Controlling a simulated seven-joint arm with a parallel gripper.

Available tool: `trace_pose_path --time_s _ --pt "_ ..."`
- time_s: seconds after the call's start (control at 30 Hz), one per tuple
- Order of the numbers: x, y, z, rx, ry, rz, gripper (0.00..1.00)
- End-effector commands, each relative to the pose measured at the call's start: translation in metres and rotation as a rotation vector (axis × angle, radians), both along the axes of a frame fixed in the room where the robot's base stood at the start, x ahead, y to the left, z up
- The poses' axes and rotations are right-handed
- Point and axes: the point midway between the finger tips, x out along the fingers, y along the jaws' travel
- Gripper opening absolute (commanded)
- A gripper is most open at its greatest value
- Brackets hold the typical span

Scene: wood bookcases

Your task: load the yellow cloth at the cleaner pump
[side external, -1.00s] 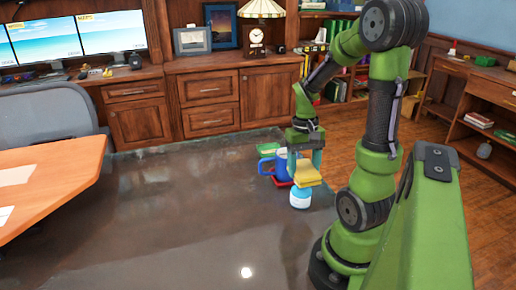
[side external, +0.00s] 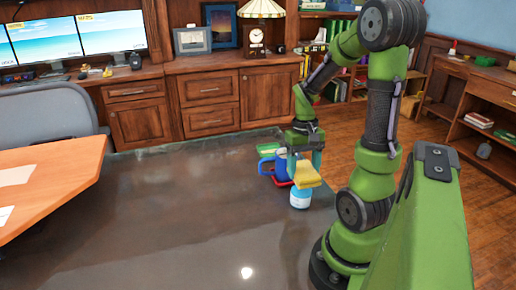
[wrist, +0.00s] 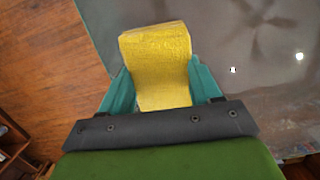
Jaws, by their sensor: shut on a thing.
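The yellow cloth (side external: 306,173) is a folded, thick pad held in my gripper (side external: 303,158). The wrist view shows the yellow cloth (wrist: 160,62) clasped between the two teal fingers of my gripper (wrist: 161,82). In the side external view it sits right over the top of a white and light-blue container (side external: 300,199), which may be the cleaner pump. The cloth hides the container's top, and I cannot tell whether they touch. The container does not show in the wrist view.
A blue mug (side external: 280,164) stands just left of my gripper, with a red item (side external: 282,182) below it and a green and yellow item (side external: 268,150) behind. The dark glossy tabletop (side external: 180,220) is clear to the left and front. An orange-brown desk (side external: 45,175) stands far left.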

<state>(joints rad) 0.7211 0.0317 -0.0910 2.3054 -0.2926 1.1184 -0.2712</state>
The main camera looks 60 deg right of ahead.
Motion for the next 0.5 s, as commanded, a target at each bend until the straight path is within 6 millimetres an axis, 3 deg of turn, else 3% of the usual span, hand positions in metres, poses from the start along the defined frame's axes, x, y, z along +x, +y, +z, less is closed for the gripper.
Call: trace_pose_path --time_s 0.5 --pt "0.0000 0.0000 -0.0064 0.000 0.000 0.000 0.39"
